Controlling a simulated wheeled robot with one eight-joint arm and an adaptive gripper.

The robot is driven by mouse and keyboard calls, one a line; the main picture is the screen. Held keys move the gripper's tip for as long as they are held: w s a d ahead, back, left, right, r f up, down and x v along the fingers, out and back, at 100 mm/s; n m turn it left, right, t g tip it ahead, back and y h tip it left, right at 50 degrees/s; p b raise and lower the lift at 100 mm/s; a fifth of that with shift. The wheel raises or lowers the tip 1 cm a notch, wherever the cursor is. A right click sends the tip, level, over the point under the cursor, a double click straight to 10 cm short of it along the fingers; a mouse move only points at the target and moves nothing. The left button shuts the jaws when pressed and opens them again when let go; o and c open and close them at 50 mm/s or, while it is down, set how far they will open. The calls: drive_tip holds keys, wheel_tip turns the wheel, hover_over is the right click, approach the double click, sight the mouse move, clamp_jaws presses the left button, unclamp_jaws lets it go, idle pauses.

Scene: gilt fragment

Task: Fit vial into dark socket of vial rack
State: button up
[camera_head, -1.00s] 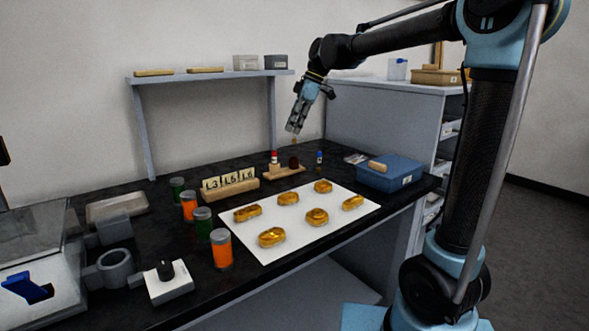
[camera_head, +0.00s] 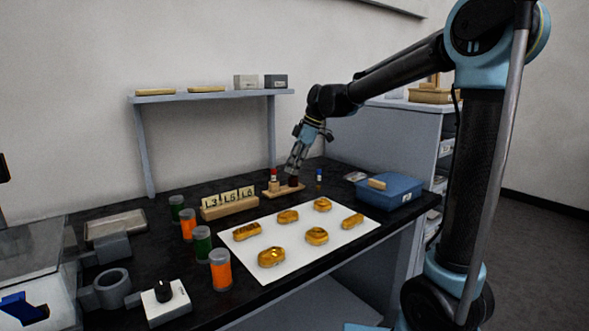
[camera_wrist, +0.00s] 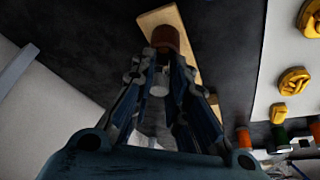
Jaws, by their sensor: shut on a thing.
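The vial rack (camera_head: 272,193) is a tan board at the back of the black bench; it also shows in the wrist view (camera_wrist: 186,62). Its dark socket (camera_head: 293,182) is a dark brown block, seen in the wrist view (camera_wrist: 165,38) just past my fingertips. My gripper (camera_head: 293,172) points down, tilted, right over the socket, and is shut on the vial. A pale part of the vial (camera_wrist: 158,86) shows between the fingers (camera_wrist: 163,62). The vial's lower end is hidden, so I cannot tell whether it is inside the socket. A red-capped vial (camera_head: 273,175) stands at the rack's left.
A blue-capped vial (camera_head: 319,176) stands right of the rack. A white sheet (camera_head: 290,240) with several golden pieces lies in front. Lettered blocks on a wooden holder (camera_head: 230,209) stand left, a blue box (camera_head: 388,193) right. A shelf (camera_head: 210,95) rises behind.

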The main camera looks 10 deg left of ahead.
drive_tip(key=shift+f, duration=0.2)
drive_tip(key=o, duration=0.8)
drive_tip(key=shift+f, duration=0.1)
drive_tip(key=v, duration=1.2)
drive_tip(key=shift+d, duration=0.1)
